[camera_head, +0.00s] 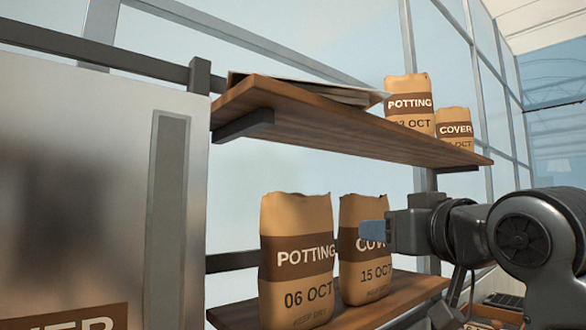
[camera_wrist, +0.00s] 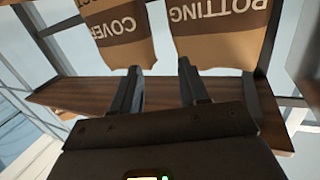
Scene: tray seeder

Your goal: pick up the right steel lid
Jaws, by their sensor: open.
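I can make out no steel lid in either view. My gripper (camera_head: 372,231) is at the right of the head view, in front of the lower bag marked 15 OCT, and partly covers its label. In the wrist view my gripper (camera_wrist: 160,67) shows two dark fingers spread apart with nothing between them. Beyond them are two paper bags, shown upside down, one marked COVER (camera_wrist: 118,45) and one marked POTTING (camera_wrist: 218,42). Whether the fingertips touch a bag cannot be told.
A lower wooden shelf (camera_head: 405,288) holds the POTTING bag (camera_head: 297,262) and the 15 OCT bag (camera_head: 365,285). An upper shelf (camera_head: 330,128) holds two more bags and flat sheets (camera_head: 300,90). A large grey metal panel (camera_head: 75,190) stands at the left.

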